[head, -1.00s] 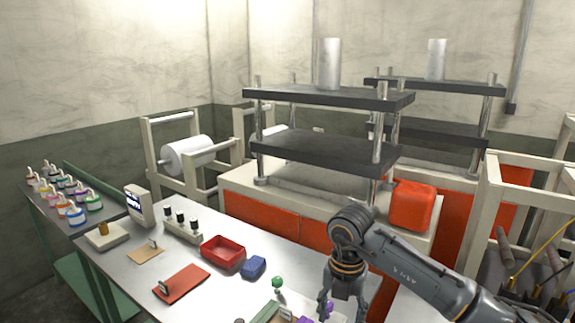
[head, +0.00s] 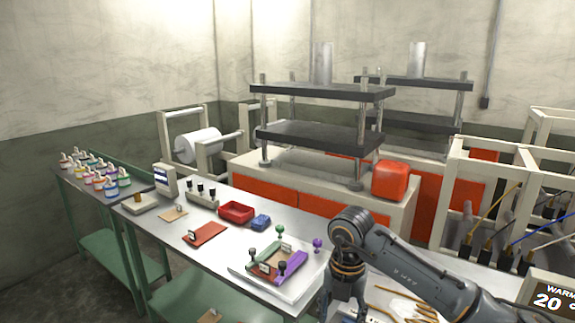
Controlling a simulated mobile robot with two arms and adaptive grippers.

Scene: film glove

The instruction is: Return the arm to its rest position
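My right arm (head: 410,275) comes in from the lower right in the head view and bends down at its wrist. Its gripper (head: 343,310) points down near the bottom edge, over the right part of the metal table (head: 215,264). Its fingers look spread, with nothing seen between them, though the tips are close to the picture's edge. The gripper is just right of a white board (head: 240,267) holding a green and purple piece (head: 292,262) and several small knobs. My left gripper is not in view.
A red tray (head: 237,212), blue block (head: 261,222) and red mat (head: 205,234) lie on the table. Orange tools (head: 408,306) lie right of the gripper. A press (head: 320,135) and orange container (head: 391,179) stand behind. A white frame (head: 490,180) and sign (head: 548,298) are at right.

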